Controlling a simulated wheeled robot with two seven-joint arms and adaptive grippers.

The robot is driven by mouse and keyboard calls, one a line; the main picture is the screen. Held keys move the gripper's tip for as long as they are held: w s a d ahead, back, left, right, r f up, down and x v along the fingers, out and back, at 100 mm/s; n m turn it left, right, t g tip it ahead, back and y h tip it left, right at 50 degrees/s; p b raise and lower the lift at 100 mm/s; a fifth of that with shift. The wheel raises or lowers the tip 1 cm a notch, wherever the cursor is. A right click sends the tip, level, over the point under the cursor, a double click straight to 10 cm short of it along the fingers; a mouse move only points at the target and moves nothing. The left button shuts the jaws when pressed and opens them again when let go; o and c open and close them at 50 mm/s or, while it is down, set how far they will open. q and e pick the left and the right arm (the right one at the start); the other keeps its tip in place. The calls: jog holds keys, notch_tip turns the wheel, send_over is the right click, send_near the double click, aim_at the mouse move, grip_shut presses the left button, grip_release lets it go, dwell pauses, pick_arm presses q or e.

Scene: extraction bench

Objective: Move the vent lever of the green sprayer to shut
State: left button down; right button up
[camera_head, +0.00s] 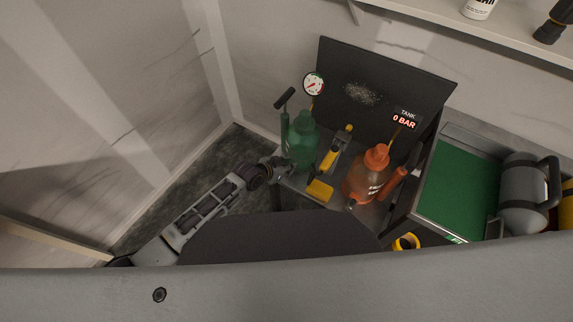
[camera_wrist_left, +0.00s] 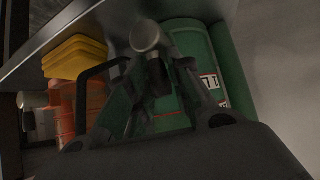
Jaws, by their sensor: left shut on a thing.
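The green sprayer (camera_head: 301,145) stands upright on the bench, with a dark pump handle at its left and a round gauge above it. My left gripper (camera_head: 281,168) reaches its lower front left side. In the left wrist view the green sprayer (camera_wrist_left: 186,42) is close ahead, and my left gripper (camera_wrist_left: 150,85) is shut on a small part in front of it, by a grey knob (camera_wrist_left: 145,36). That part is dark and mostly hidden by the fingers, so I cannot tell the vent lever's position. My right gripper is not in view.
An orange sprayer (camera_head: 365,177) stands to the right, with a yellow tool (camera_head: 328,161) and yellow block (camera_head: 320,190) between. A dark back panel (camera_head: 375,90) stands behind, its display reading 0 BAR. A green-floored tray (camera_head: 460,185) and a grey canister (camera_head: 523,182) are farther right.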

pick_arm(q)
jog(key=c, duration=1.4)
grip_release()
jog(key=shift+s+f, duration=0.45)
jog(key=shift+f, duration=0.1)
jog(key=shift+c, duration=0.2)
jog(key=shift+o, duration=0.6)
jog(key=shift+w+d, duration=0.1)
jog(key=shift+w+r, duration=0.2)
jog(key=shift+r, duration=0.15)
jog(key=shift+v, duration=0.85)
jog(key=v, duration=1)
jog(key=shift+s, duration=0.15)
